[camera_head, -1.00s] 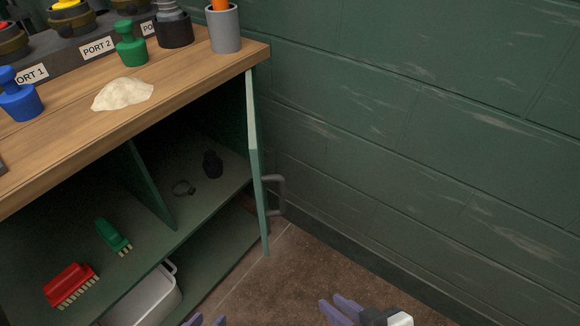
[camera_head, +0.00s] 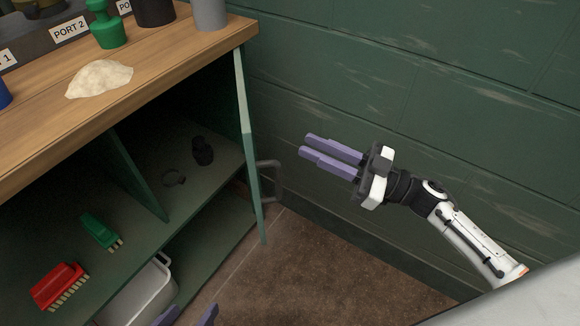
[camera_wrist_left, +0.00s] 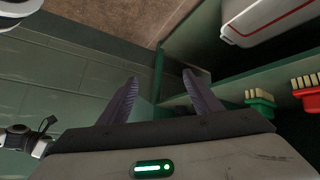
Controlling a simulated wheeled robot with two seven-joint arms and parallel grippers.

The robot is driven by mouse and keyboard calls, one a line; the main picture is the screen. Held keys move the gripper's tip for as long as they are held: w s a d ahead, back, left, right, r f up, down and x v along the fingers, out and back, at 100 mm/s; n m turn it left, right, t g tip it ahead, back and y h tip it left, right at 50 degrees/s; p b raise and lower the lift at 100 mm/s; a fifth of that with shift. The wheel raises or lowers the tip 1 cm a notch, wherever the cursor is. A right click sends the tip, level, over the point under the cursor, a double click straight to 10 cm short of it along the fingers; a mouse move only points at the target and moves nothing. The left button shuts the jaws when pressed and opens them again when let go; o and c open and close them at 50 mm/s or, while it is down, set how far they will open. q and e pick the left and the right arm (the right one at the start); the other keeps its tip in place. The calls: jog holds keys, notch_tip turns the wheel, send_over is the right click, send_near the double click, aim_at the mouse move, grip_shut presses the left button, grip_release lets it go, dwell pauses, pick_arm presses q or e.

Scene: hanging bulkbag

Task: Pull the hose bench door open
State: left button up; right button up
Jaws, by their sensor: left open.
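The hose bench door (camera_head: 248,150) stands open at the right end of the cabinet, seen nearly edge-on. Its grey bar handle (camera_head: 277,183) is on the side facing the wall. My right gripper (camera_head: 303,145) is right of the handle, apart from it, its fingers pointing left; the gap between them is hard to judge. My left gripper (camera_head: 190,316) is at the bottom edge, below the door, with only its fingertips showing. In the left wrist view the left gripper (camera_wrist_left: 160,82) is open and empty, with a green upright edge beyond its fingers.
A powder heap (camera_head: 99,78) lies on the wooden top (camera_head: 175,55). The green block wall (camera_head: 420,90) bounds the right side; the floor (camera_head: 310,265) is clear.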

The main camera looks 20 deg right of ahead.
jog(key=s+d+f+n+g+y, duration=0.15)
jog(key=s+d+n+g, duration=0.25)
jog(key=g, duration=0.4)
jog(key=w+a+g+b, duration=0.1)
jog(key=w+a+b, duration=0.1)
jog(key=a, duration=0.8)
jog(key=shift+w+a+r, duration=0.15)
jog(key=shift+w+r, duration=0.05)
jog(key=shift+w, duration=0.05)
jog(key=shift+y, duration=0.25)
grip_shut()
dwell(0.3)
grip_release()
